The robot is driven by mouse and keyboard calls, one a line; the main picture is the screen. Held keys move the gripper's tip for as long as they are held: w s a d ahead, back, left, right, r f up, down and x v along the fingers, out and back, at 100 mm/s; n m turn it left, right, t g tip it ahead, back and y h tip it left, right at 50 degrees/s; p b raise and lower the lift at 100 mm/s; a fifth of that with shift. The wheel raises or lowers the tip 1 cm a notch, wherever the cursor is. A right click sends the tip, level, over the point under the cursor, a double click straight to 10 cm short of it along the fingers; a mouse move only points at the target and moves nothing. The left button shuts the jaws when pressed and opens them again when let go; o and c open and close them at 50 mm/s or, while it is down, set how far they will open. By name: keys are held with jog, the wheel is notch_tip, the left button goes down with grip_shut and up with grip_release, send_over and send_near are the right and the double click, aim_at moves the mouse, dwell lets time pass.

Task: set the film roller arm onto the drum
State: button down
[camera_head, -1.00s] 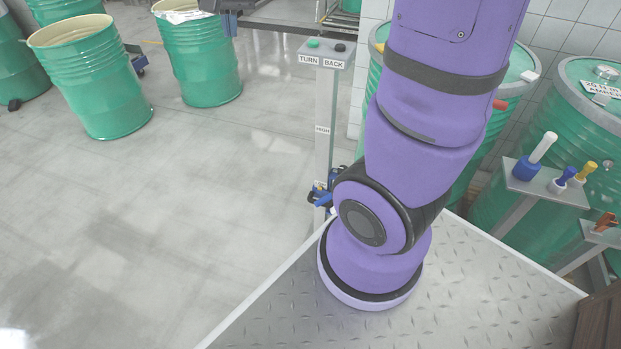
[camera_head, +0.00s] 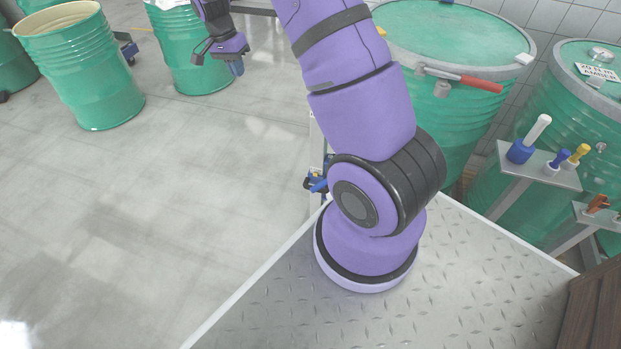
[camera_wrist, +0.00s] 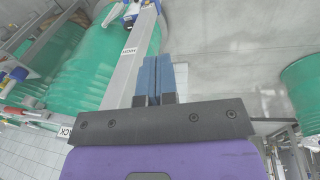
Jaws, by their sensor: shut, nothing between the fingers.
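My gripper (camera_head: 234,66) hangs at the upper left in the head view, in front of an open green drum. In the wrist view its two blue fingers (camera_wrist: 152,76) are together with nothing between them. A large green drum (camera_head: 445,45) with a flat green top stands behind my arm; a green drum also shows at left in the wrist view (camera_wrist: 100,65). A grey bar with a red handle (camera_head: 482,84) lies along its near rim. I cannot tell whether this bar is the film roller arm.
A grey post (camera_wrist: 122,78) with lettered labels stands close to my fingers in the wrist view. A blue clamp-like part (camera_head: 318,184) shows beside my arm. A small stand (camera_head: 545,172) holds tools near another drum (camera_head: 590,90). Open floor (camera_head: 190,200) lies at left.

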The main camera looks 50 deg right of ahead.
jog(key=s+d+f+m+g, duration=0.1)
jog(key=d+f, duration=0.3)
jog(key=f, duration=0.9)
jog(key=s+d+f+m+g+h, duration=0.1)
jog(key=s+d+f+m+g, duration=0.1)
jog(key=f, duration=1.1)
jog(key=s+d+f+m+g, duration=0.1)
jog(key=s+d+f+m, duration=0.2)
jog(key=f, duration=1.1)
jog(key=d+m, duration=0.1)
jog(key=d, duration=0.1)
jog(key=shift+s+d+g+h, duration=0.3)
jog(key=shift+s, duration=0.05)
jog(key=s+d+f, duration=0.1)
jog(key=s+f, duration=0.8)
jog(key=shift+d, duration=0.3)
jog(key=shift+a, duration=0.1)
